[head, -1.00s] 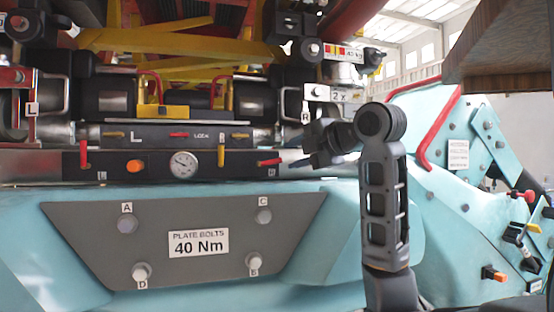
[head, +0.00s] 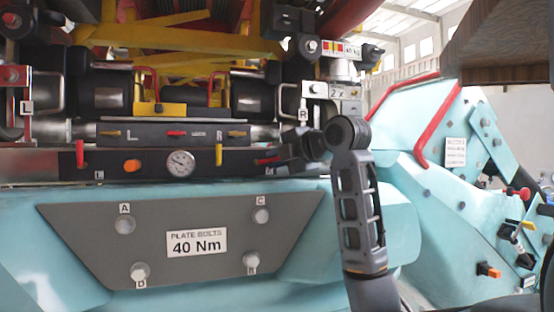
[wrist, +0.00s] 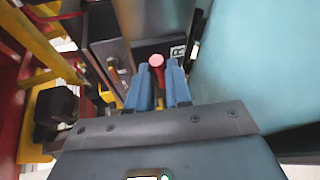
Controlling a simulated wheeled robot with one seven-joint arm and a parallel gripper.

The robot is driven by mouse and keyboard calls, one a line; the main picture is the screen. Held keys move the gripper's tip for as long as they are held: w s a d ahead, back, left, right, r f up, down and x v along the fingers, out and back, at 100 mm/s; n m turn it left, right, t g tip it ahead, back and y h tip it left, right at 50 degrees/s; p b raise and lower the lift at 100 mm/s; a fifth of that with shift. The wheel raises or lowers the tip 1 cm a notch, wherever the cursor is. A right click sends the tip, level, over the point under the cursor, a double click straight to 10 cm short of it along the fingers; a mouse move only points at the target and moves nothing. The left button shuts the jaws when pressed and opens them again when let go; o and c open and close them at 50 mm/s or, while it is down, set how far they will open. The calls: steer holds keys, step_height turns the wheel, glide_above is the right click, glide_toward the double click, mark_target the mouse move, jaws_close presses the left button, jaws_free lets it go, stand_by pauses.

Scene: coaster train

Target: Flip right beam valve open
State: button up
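The lower dark panel (head: 215,170) on the beam carries a red valve lever (head: 268,160) near its right end, lying roughly level. My gripper (head: 288,154) is at this right end, close to the lever; my wrist partly hides the area in the head view. In the wrist view, my gripper's two blue fingers (wrist: 158,85) are apart. The round red end of a lever (wrist: 156,61) shows at the gap between the fingertips. I cannot tell whether the fingers touch it.
The left red lever (head: 80,153) stands upright on the same panel. A yellow lever (head: 219,154), a gauge (head: 180,163) and an orange knob (head: 132,166) lie between. The grey bolt plate (head: 90,235) is below. A red rail (head: 425,135) is right of my arm.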

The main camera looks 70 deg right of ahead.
jaws_close()
steer(key=shift+f+m+t+b, duration=0.3)
steer(key=shift+f+m+b, duration=0.15)
steer(key=shift+b, duration=0.35)
steer(key=shift+m+b, duration=0.3)
steer(key=shift+m, duration=0.05)
steer(key=shift+o, duration=2.2)
jaws_free()
